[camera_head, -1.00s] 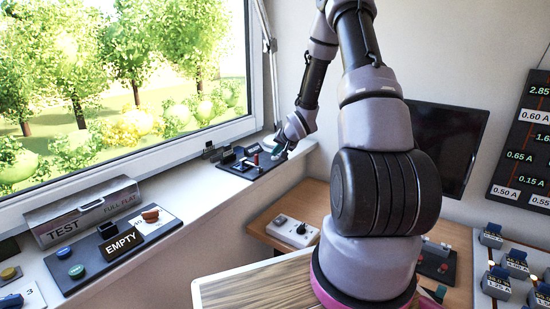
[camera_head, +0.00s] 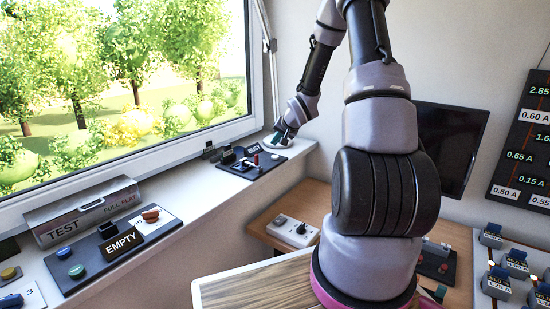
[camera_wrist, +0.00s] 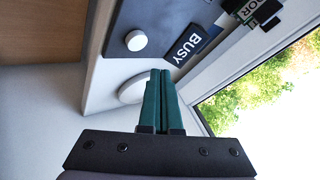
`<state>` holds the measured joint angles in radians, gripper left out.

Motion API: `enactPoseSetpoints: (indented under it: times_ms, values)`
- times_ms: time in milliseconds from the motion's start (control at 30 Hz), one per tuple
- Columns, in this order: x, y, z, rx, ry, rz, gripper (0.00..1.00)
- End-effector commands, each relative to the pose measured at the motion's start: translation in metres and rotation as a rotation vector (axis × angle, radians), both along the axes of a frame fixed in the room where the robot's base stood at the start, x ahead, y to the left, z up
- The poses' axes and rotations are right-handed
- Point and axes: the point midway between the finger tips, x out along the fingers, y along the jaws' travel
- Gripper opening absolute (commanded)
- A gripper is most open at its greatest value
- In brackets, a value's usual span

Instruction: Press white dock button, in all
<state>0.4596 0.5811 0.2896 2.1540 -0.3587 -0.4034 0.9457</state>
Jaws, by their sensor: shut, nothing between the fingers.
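The dark dock panel (camera_head: 235,166) lies at the far right end of the window sill. In the wrist view, a round white button (camera_wrist: 136,40) stands on the dark panel (camera_wrist: 158,12), next to a "BUSY" label (camera_wrist: 187,45). My gripper (camera_head: 275,141) is over the panel's far right end in the head view. In the wrist view, the green fingers of my gripper (camera_wrist: 160,73) are shut and empty. Their tips appear below and slightly right of the white button, apart from it in the picture. They partly cover a white round disc (camera_wrist: 130,92) beside the panel. Their height above the panel is unclear.
The panel also carries a red upright piece (camera_head: 256,159) and dark blocks. A second panel with an "EMPTY" label (camera_head: 123,241) and a grey "TEST" box (camera_head: 85,213) lie nearer on the sill. The window frame (camera_head: 190,143) borders the sill.

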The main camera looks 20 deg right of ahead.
Motion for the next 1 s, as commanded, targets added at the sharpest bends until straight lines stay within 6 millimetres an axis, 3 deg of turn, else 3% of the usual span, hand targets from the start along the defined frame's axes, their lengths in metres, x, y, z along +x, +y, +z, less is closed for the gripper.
enactPoseSetpoints:
  times_ms: [233, 1000]
  values:
    - [0.000, -0.001, 0.019, -0.001, -0.002, -0.001, 0.00]
    - [0.000, 0.000, 0.020, -0.002, 0.000, 0.000, 0.00]
